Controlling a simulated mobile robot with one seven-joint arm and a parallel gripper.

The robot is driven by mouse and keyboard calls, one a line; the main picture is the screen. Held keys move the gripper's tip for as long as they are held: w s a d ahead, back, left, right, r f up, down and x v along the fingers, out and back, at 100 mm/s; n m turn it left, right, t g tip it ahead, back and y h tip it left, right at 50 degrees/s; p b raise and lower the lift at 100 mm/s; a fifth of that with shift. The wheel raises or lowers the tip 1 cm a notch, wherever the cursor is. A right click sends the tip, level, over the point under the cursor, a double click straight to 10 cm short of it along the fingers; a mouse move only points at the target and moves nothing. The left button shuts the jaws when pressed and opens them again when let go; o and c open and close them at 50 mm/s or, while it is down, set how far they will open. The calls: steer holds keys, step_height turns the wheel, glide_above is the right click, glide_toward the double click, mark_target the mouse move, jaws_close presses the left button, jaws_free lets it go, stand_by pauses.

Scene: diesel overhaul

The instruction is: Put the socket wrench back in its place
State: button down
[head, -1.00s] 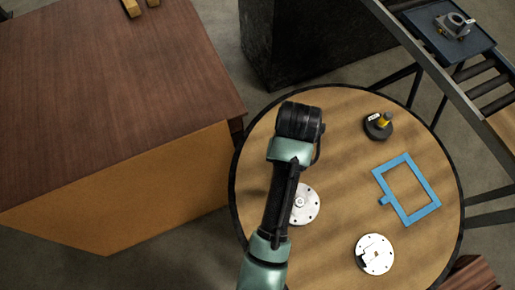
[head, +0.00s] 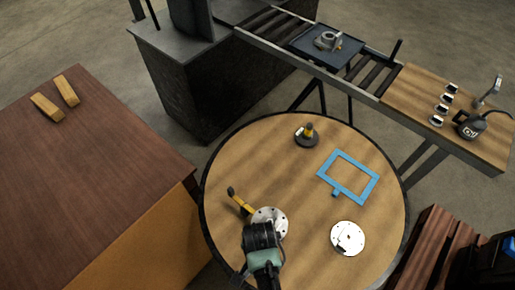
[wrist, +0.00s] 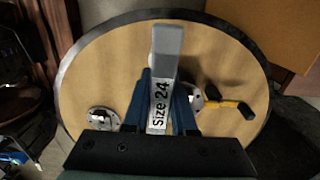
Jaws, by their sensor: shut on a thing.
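My gripper (wrist: 161,96) is shut on a flat grey bar with a white label reading "Size 24", which I take to be the socket wrench (wrist: 168,42). Its blue fingers are on either side of the bar, which juts out beyond them above the round table (wrist: 95,75). In the head view my wrist is at the table's near side. The fingers and the held wrench are hidden there. I cannot make out an empty place for the wrench.
A yellow-and-black tool (head: 240,202) lies beside a metal disc (head: 272,222). A blue frame (head: 369,190), a second disc (head: 347,238) and a dark round stand (head: 306,139) are on the table. A roller conveyor (head: 375,77) and wooden bench (head: 425,100) stand behind.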

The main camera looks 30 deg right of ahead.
step_height(320, 180, down, 6)
steer(key=b, duration=0.6)
steer(key=shift+f, duration=0.6)
steer(key=shift+f, duration=0.15)
steer(key=shift+f+b, duration=0.8)
steer(key=shift+f, duration=0.2)
steer(key=c, duration=0.7)
jaws_free()
steer(key=shift+o, duration=0.5)
